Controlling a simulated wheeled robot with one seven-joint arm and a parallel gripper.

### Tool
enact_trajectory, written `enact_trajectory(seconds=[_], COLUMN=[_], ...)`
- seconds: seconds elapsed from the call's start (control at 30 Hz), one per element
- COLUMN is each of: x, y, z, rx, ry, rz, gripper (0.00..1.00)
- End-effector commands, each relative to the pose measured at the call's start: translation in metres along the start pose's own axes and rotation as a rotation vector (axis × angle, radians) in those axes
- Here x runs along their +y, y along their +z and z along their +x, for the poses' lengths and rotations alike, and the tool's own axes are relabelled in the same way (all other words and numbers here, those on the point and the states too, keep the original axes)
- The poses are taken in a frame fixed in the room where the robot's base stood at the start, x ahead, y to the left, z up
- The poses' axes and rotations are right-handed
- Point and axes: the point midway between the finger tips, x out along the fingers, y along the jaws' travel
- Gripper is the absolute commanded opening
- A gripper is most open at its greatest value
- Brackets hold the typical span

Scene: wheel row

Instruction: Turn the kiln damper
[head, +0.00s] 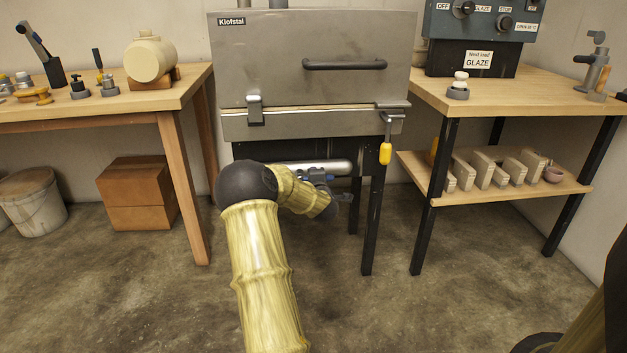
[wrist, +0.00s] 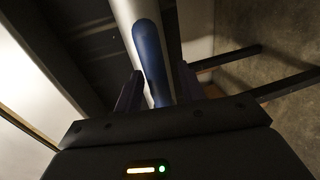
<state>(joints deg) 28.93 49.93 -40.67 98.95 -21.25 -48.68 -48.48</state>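The kiln (head: 310,65) is a grey metal box on black legs, with its lid shut. Under its front runs a silver pipe (head: 325,166). My gripper (head: 325,182) is under the kiln near the pipe's right part, partly hidden by my arm. In the wrist view, the silver pipe (wrist: 127,12) with a long blue piece (wrist: 150,58) runs between my gripper's fingers (wrist: 160,82). The fingers are apart, and I cannot tell whether they touch it. A yellow-handled lever (head: 385,152) hangs at the kiln's right front. No part is clearly marked as the damper.
A wooden bench (head: 105,110) with tools stands at the left, with a cardboard box (head: 138,194) and a bucket (head: 30,200) below. A black-legged table (head: 525,98) with a lower shelf (head: 480,196) stands at the right. The kiln's black legs (head: 373,225) flank the space around my gripper.

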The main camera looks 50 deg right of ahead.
Motion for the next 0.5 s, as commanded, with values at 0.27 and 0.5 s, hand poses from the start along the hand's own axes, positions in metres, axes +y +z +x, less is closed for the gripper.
enact_trajectory(seconds=[0.27,0.5], x=[0.001,0.003], y=[-0.001,-0.001], z=[0.000,-0.017], rx=[0.002,0.002], ry=[0.003,0.002], rz=[0.002,0.003], gripper=[0.39,0.39])
